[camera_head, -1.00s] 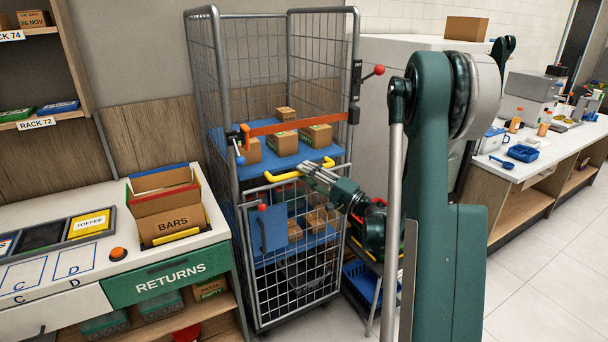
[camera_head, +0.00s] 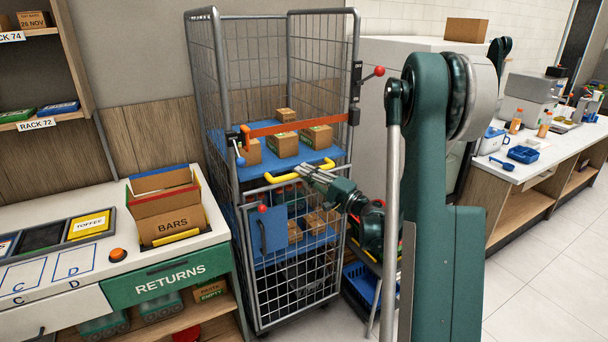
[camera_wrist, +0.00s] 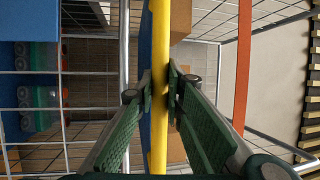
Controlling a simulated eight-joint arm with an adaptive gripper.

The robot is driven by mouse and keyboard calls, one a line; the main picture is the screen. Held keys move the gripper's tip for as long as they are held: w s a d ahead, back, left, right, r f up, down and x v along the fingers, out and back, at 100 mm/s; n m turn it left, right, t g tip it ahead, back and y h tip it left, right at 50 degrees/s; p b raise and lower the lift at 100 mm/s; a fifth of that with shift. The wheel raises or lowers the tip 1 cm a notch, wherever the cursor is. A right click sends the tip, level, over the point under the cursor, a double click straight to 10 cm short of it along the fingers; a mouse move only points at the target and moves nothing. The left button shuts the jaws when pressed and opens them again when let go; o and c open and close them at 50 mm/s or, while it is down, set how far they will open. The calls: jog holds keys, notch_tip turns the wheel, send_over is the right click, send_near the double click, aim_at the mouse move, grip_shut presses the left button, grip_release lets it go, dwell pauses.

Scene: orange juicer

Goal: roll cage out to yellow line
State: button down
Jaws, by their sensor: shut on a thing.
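The roll cage (camera_head: 216,95) stands upright between the counter and the white cabinet, a tall grey wire frame with blue shelves. Its yellow handle bar (camera_head: 284,177) runs across the front above the lower mesh gate. My gripper (camera_head: 306,170) is shut on this bar, near its middle. In the wrist view the yellow bar (camera_wrist: 158,40) passes between the two green fingers (camera_wrist: 160,92). An orange strap (camera_head: 290,124) crosses the cage front above, and cartons (camera_head: 316,139) sit on the blue shelf. No yellow floor line shows.
The returns counter (camera_head: 212,225) stands close on the cage's left. The white cabinet (camera_head: 388,55) and a blue crate (camera_head: 358,283) are on its right. Pale tiled floor (camera_head: 540,270) is open at the right. A red-knobbed lever (camera_head: 379,71) sticks out from the cage's right post.

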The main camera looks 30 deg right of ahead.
jog(key=s+b, duration=0.3)
jog(key=s, duration=2.7)
jog(key=c, duration=2.4)
grip_release()
jog(key=shift+o, duration=0.2)
jog(key=shift+s+d, duration=0.1)
jog(key=shift+s, duration=0.05)
jog(key=v, duration=1.1)
jog(key=shift+s+f, duration=0.15)
jog(key=shift+s, duration=0.1)
jog(key=shift+d, duration=0.1)
